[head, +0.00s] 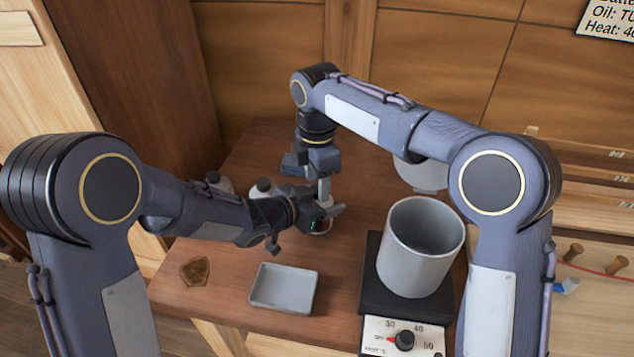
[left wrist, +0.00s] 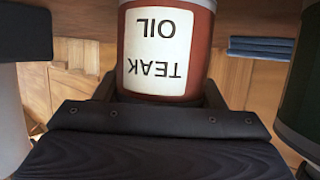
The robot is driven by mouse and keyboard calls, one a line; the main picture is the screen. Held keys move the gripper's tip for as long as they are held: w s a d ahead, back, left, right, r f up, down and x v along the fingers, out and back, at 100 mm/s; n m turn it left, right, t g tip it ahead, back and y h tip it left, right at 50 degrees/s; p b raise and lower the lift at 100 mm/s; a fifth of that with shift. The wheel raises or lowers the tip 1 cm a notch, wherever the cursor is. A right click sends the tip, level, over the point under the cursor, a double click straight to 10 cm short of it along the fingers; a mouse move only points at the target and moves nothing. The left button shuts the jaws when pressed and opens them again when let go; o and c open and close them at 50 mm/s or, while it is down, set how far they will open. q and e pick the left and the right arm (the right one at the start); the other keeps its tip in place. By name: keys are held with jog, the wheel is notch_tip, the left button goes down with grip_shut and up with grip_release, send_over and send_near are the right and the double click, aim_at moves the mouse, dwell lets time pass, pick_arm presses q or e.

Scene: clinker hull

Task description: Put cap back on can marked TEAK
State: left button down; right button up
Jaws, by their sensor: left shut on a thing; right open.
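The can marked TEAK OIL (left wrist: 163,50) is red-brown with a white label, which reads upside down in the left wrist view. My left gripper (head: 328,214) is shut on this can, its fingers on both sides of it. In the head view only a small part of the can (head: 321,229) shows beneath the grippers. My right gripper (head: 325,188) is open and points down directly above the can, close to my left gripper. The top of the can is hidden, and I cannot make out the cap.
A grey tray (head: 284,288) and an amber piece (head: 195,271) lie at the front of the bench. A grey pot (head: 420,250) stands on a hot plate (head: 374,300) to the right. Other pale cans with dark tops stand partly hidden behind my left arm.

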jog(key=shift+r, duration=1.7)
jog(key=shift+c, duration=0.3)
jog(key=shift+r+n, duration=1)
jog(key=shift+r, duration=0.75)
notch_tip(320, 180, down, 8)
jog(key=shift+f, duration=0.1)
